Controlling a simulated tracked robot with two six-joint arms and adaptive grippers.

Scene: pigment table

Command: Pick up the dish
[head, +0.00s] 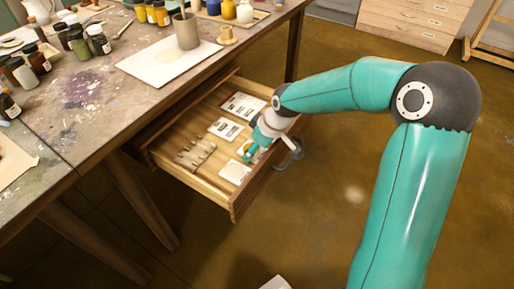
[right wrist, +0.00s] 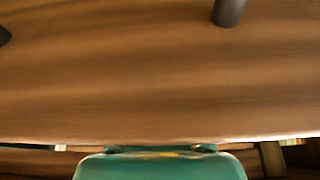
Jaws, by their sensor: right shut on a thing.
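My right gripper (head: 249,154) reaches down into the open drawer at its front right side, just inside the front board. It is shut on a small dish (head: 246,147), of which only a pale and yellow bit shows; the fingers hide the rest. In the right wrist view my teal gripper body (right wrist: 160,166) fills the bottom edge, with a thin yellow streak just above it. I cannot tell whether the dish touches the drawer floor. My left gripper is not in view.
The open wooden drawer (head: 236,203) has a dark handle (head: 293,157) on its front. A pale square piece (head: 235,172), white cards (head: 226,129) and a wooden holder (head: 196,153) lie inside. Jars (head: 98,40) and a cup (head: 186,30) stand on the table above.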

